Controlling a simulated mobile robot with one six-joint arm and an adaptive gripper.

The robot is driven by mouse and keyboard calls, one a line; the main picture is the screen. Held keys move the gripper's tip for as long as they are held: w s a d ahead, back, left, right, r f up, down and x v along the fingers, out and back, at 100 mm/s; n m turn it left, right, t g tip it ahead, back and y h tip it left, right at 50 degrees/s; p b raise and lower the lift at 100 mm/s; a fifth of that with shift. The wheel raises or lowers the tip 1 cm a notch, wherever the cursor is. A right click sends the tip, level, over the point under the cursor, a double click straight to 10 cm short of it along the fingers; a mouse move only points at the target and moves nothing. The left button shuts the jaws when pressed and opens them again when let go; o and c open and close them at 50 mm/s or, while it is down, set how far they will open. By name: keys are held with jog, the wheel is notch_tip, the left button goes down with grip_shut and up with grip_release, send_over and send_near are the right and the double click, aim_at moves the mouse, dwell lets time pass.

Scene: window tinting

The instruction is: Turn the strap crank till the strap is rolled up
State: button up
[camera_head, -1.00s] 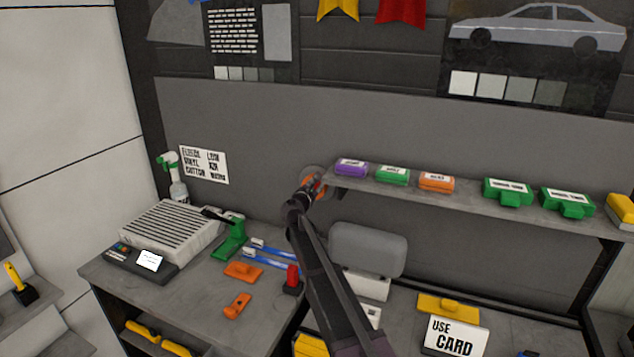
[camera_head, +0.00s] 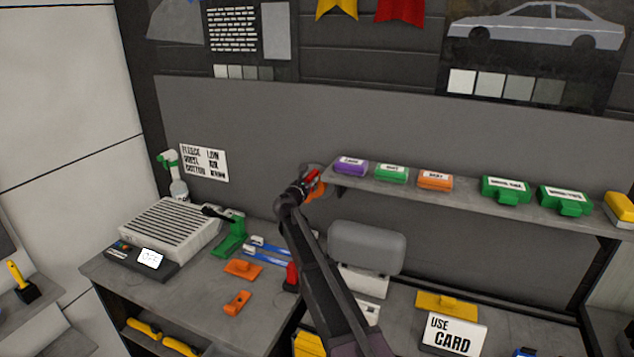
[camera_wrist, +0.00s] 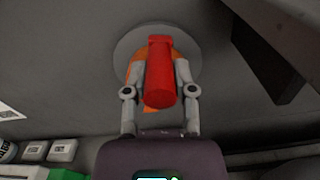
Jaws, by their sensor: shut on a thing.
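The strap crank's red handle (camera_wrist: 160,80) sits between the two fingers of my gripper (camera_wrist: 160,92) in the wrist view. My gripper is shut on it. Behind it are an orange part (camera_wrist: 176,60) and a round grey disc (camera_wrist: 127,44) against the dark wall. In the head view, my gripper (camera_head: 307,188) is at the left end of the wall shelf, with the red handle (camera_head: 314,179) and orange part (camera_head: 319,192) partly hidden by it. I cannot make out a separate length of strap.
The wall shelf (camera_head: 465,197) carries purple, green and orange boxes just right of my gripper. Its dark underside (camera_wrist: 275,75) shows close by in the wrist view. Below are a grey-topped bench (camera_head: 195,292), a rounded grey block (camera_head: 367,248) and a "USE CARD" sign (camera_head: 454,335).

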jog(key=shift+w+a+r+n, duration=0.1)
jog(key=shift+w+a+n, duration=0.15)
jog(key=shift+a+n, duration=0.4)
jog(key=shift+w+a+r+n, duration=0.1)
jog(key=shift+w+a+n, duration=0.15)
jog(key=shift+a+n, duration=0.4)
jog(key=shift+w+a+n, duration=0.25)
jog(key=shift+a+n, duration=0.25)
jog(key=shift+n, duration=0.3)
jog(key=o, duration=1)
jog(key=shift+s, duration=0.25)
jog(key=v, duration=0.9)
jog(key=shift+s+a, duration=0.15)
jog(key=shift+s, duration=0.15)
